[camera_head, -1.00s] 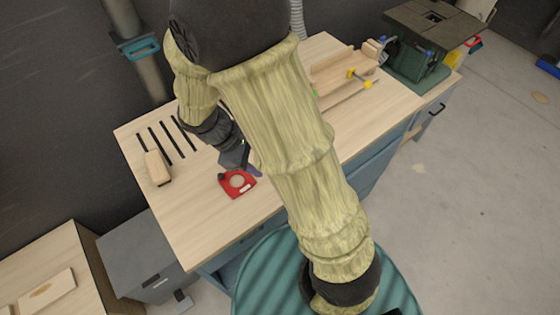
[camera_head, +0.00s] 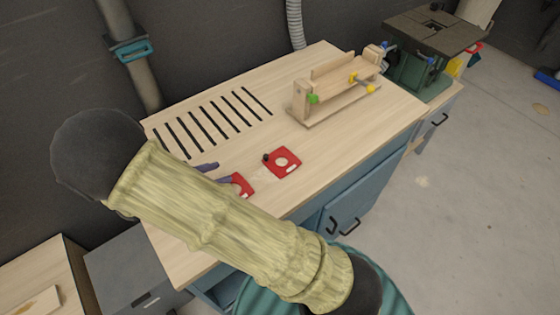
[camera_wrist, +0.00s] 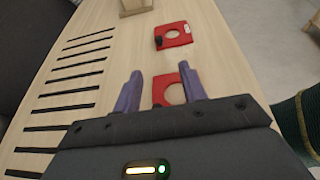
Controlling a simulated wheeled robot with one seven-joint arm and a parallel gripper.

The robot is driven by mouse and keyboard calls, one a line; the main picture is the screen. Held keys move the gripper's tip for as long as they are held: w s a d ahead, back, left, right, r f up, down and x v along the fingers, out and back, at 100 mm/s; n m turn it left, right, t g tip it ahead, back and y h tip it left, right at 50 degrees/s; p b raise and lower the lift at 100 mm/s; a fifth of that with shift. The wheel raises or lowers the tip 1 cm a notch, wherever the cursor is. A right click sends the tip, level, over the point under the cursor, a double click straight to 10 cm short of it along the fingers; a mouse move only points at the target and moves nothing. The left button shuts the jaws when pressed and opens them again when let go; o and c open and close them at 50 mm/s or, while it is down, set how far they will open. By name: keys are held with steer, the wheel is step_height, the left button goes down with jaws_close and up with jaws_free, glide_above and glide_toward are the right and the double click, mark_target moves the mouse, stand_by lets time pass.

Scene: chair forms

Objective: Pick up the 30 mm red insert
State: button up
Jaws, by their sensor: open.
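Two red inserts, each a square plate with a round hole and a dark knob, lie on the workbench. Their size marks are too small to read. In the wrist view the nearer insert (camera_wrist: 158,90) shows between and beyond my open fingers, partly hidden by my gripper (camera_wrist: 162,77). The farther insert (camera_wrist: 173,35) lies ahead in full view. In the head view the farther insert (camera_head: 282,162) is clear, and the nearer insert (camera_head: 243,185) is partly hidden by my arm. The purple fingers of my gripper (camera_head: 218,173) show just left of it. The fingers hold nothing.
The workbench (camera_head: 330,150) has several black slots (camera_head: 212,118) left of the inserts. A wooden jig (camera_head: 330,95) with clamps stands behind them. A green machine (camera_head: 420,65) stands at the right end. Bare wood surrounds the farther insert.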

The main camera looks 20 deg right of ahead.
steer(key=p, duration=0.1)
glide_toward(263, 164)
steer(key=d, duration=0.1)
steer(key=d+r, duration=0.1)
steer(key=w+d, duration=0.1)
steer(key=shift+d+r, duration=0.25)
steer(key=shift+r, duration=0.05)
steer(key=shift+w+d+f, duration=0.15)
steer(key=shift+d+f, duration=0.05)
steer(key=shift+d, duration=0.15)
steer(key=p+x, duration=0.2)
steer(key=x, duration=0.3)
steer(key=shift+w, duration=0.2)
jaws_close()
